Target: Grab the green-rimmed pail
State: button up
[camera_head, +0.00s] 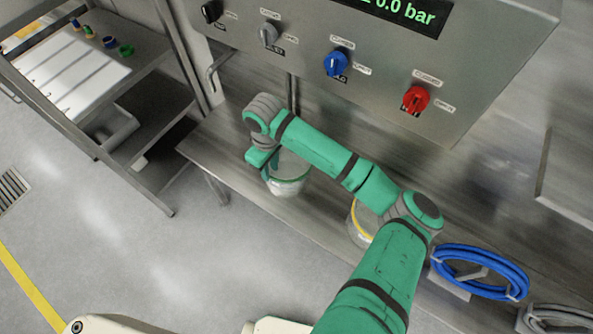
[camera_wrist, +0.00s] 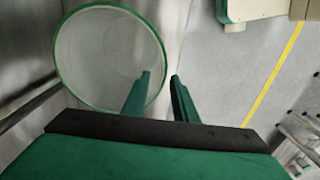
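The green-rimmed pail (camera_head: 289,184) stands on the steel shelf below the control panel, pale and round. In the wrist view I look down into the open pail (camera_wrist: 100,55), which appears empty. My gripper (camera_head: 268,162) is at the pail's left rim in the head view. In the wrist view my gripper (camera_wrist: 160,76) is open, with one finger overlapping the pail's opening and the other outside the rim. The gap between the fingers lies over the rim's edge. I cannot tell whether either finger touches the wall. My arm hides part of the shelf.
A yellow-rimmed pail (camera_head: 362,221) stands farther right on the shelf, partly behind my arm. A blue coiled hose (camera_head: 480,271) is right of it. The panel with blue (camera_head: 336,63) and red (camera_head: 415,99) knobs overhangs the shelf.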

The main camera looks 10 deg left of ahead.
jog(key=f, duration=0.2)
send_over(274, 190)
notch_tip(274, 190, down, 5)
notch_tip(274, 190, down, 5)
jog(key=shift+d+f, duration=0.1)
dwell(0.4)
jog(key=shift+c, duration=0.4)
grip_shut()
